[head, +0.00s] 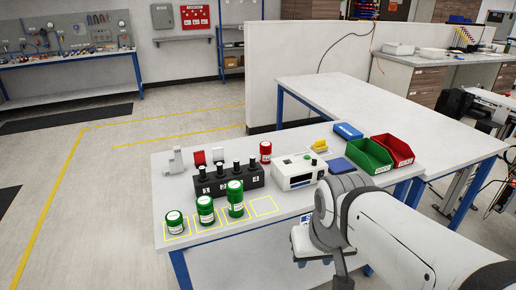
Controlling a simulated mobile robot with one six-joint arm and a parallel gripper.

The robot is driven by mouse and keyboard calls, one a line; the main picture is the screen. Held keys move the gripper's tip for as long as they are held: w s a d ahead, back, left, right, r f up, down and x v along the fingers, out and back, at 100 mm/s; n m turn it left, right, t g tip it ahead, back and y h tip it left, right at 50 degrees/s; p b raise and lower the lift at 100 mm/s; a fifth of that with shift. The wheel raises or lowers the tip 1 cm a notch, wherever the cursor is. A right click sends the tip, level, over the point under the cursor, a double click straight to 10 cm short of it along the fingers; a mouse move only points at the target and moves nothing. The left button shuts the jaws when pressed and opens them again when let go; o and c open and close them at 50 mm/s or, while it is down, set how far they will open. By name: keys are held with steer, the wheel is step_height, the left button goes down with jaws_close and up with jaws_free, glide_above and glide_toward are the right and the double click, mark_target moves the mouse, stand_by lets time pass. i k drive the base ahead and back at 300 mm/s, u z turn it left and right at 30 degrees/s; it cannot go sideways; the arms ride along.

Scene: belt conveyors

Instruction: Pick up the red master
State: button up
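The red master (265,152), a small upright red cylinder with a white label and a pale top, stands on the white workbench (262,237). It is behind the black numbered holder and to the left of the white instrument's back edge. My arm (370,220) reaches in from the lower right, and its joint is in front of the bench's right part. The fingers of my gripper do not show, so I cannot see what it holds. Nothing touches the red master that I can see.
Several green cylinders (235,199) stand in yellow squares at the front; the rightmost square is empty. A black holder (228,181), a white instrument (299,171), a green bin (367,160) and a red bin (394,150) share the bench. A larger table (380,105) adjoins behind.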

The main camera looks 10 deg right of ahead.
mark_target(266, 149)
steer(key=z, duration=0.25)
steer(key=i, duration=1.2)
steer(key=u, duration=0.35)
